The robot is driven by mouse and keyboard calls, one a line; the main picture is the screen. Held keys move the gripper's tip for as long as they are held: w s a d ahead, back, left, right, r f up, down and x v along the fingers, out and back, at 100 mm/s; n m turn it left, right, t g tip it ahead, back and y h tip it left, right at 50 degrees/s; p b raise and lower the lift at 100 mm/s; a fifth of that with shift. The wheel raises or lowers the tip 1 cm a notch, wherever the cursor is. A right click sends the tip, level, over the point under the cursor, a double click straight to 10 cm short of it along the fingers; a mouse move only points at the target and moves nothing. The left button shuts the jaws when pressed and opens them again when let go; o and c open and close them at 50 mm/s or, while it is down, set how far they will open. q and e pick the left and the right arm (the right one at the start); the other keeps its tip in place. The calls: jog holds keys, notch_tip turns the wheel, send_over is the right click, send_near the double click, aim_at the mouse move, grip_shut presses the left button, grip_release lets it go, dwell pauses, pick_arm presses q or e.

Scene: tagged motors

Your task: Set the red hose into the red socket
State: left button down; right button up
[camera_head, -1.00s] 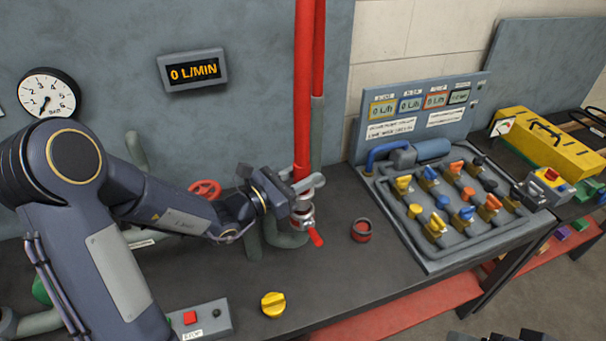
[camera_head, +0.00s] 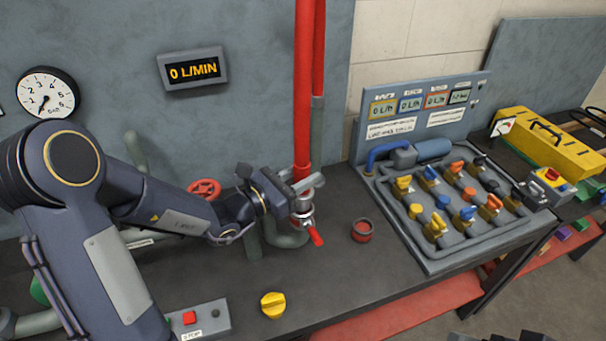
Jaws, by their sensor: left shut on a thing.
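The thick red hose (camera_head: 303,85) comes down from above along the wall to my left gripper (camera_head: 297,188). My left gripper is shut on the hose near its lower end, which the jaws partly hide. Just below the jaws is a metal coupling (camera_head: 303,214) with a red lever (camera_head: 315,236), above a grey bent pipe (camera_head: 285,240). I cannot tell whether the hose end sits in this coupling or only above it. A small red cup-like ring (camera_head: 362,231) stands on the bench to the right. Dark shapes at the bottom edge may be my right gripper (camera_head: 497,337).
A valve panel (camera_head: 450,255) with coloured knobs fills the bench's right part. A yellow knob (camera_head: 273,304) and a stop-button box (camera_head: 201,320) are near the front. A red handwheel (camera_head: 205,189) is behind my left arm. The wall display (camera_head: 193,69) reads 0 L/MIN.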

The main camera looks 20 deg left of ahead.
pick_arm(q)
jog(key=shift+f+b, duration=2.1)
jog(key=shift+f, duration=0.15)
jog(key=c, duration=0.9)
grip_release()
